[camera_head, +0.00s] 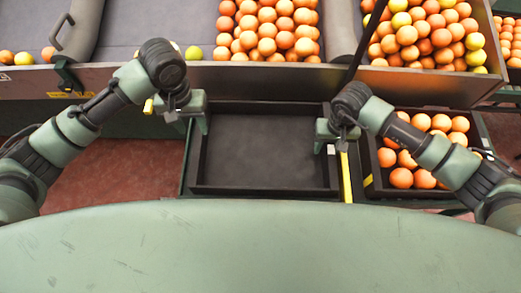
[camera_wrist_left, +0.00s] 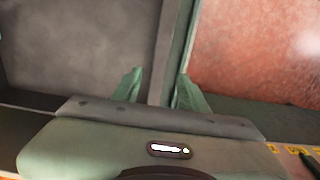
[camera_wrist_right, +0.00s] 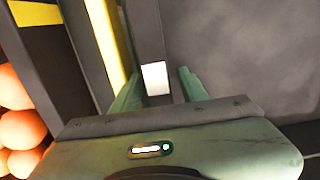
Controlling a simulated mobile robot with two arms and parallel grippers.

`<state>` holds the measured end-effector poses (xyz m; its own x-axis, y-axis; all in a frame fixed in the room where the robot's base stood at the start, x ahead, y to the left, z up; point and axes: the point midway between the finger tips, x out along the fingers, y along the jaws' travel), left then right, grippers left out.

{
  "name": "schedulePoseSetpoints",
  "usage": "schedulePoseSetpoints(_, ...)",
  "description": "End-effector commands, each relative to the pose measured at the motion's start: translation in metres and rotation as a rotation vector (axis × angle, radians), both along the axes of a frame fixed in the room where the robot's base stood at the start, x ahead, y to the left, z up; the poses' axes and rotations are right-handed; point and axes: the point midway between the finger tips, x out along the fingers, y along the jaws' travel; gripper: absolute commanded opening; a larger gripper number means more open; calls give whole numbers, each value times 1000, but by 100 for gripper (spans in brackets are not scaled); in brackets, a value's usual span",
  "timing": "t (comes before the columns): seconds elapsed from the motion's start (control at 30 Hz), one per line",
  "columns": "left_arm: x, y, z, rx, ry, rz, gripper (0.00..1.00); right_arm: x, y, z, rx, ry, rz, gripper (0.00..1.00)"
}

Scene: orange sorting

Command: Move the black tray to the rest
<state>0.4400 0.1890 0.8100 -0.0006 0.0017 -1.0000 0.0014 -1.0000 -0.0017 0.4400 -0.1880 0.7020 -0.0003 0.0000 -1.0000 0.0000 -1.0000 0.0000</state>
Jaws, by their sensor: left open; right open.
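The black tray (camera_head: 265,165) is empty and lies level between my two arms in the head view. My left gripper (camera_head: 201,122) is open at the tray's left side. In the left wrist view the tray's side wall (camera_wrist_left: 164,50) runs between the open fingers (camera_wrist_left: 158,90). My right gripper (camera_head: 325,135) is open at the tray's right side. In the right wrist view the tray's side wall (camera_wrist_right: 147,35), with a white label, runs between the open fingers (camera_wrist_right: 158,88). Contact between fingers and walls cannot be told. I cannot make out which surface is the rest.
A second black tray with oranges (camera_head: 374,180) stands close on the right, past a yellow strip (camera_head: 346,178). Bins of oranges (camera_head: 265,30) and mixed fruit (camera_head: 425,40) lie behind a ledge. My green rounded body (camera_head: 250,245) fills the front. Red floor (camera_head: 115,175) shows at left.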

Motion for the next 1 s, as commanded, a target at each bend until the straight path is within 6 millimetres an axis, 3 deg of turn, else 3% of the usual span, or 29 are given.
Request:
schedulePoseSetpoints(0.27,0,0,12,1,0,0,43,2,0,15,1,-5,1,43)
schedulePoseSetpoints(0.7,0,0,12,0,0,0,43,2,0,102,1,-4,0,43)
schedulePoseSetpoints(1.0,0,0,11,0,0,-1,43,0,0,120,0,0,0,43)
